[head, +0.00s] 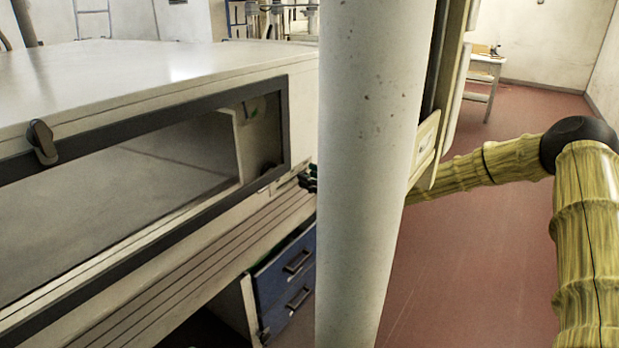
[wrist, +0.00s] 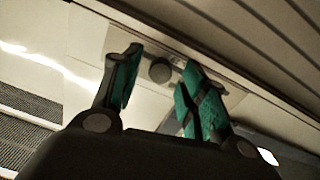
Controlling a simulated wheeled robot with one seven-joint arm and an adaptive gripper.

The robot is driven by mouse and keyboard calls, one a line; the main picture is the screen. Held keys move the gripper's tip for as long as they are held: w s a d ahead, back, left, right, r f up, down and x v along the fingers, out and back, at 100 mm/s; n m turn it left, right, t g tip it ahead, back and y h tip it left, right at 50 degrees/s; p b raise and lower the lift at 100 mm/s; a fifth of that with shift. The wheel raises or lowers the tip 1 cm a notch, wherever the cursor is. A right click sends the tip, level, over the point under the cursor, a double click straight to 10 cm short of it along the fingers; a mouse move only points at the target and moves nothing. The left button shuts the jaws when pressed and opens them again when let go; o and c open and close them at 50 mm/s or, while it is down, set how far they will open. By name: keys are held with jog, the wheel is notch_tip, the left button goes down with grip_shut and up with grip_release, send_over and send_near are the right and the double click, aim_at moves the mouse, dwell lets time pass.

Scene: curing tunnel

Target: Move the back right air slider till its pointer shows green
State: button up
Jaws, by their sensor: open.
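In the wrist view, a round dark grey knob (wrist: 160,69), which looks like the air slider's knob, sits at a pale plate (wrist: 205,72) below a ribbed surface. My gripper (wrist: 157,84) is open, with a green-padded finger on either side of the knob. I cannot tell whether either finger touches it. In the head view, only a dark bit of my gripper (head: 310,179) shows, at the right end of the tunnel's lower side. The rest is hidden.
The long pale tunnel (head: 130,72) with a dark-framed window fills the left. A dark latch (head: 41,142) is on its frame. A blue drawer unit (head: 288,282) stands below the grooved ledge (head: 190,262). Red floor (head: 480,250) is open at right, with a table (head: 486,66) far back.

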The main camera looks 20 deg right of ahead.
aim_at(293, 178)
jog(key=shift+w+a+f, duration=0.15)
jog(key=shift+w+f, duration=0.3)
jog(key=shift+w, duration=0.1)
jog(key=shift+s+r, duration=0.15)
jog(key=shift+r, duration=0.1)
jog(key=shift+c, duration=0.8)
grip_shut()
jog(key=shift+s+a, duration=1.1)
jog(key=shift+a, duration=0.3)
jog(key=shift+o, duration=0.8)
grip_release()
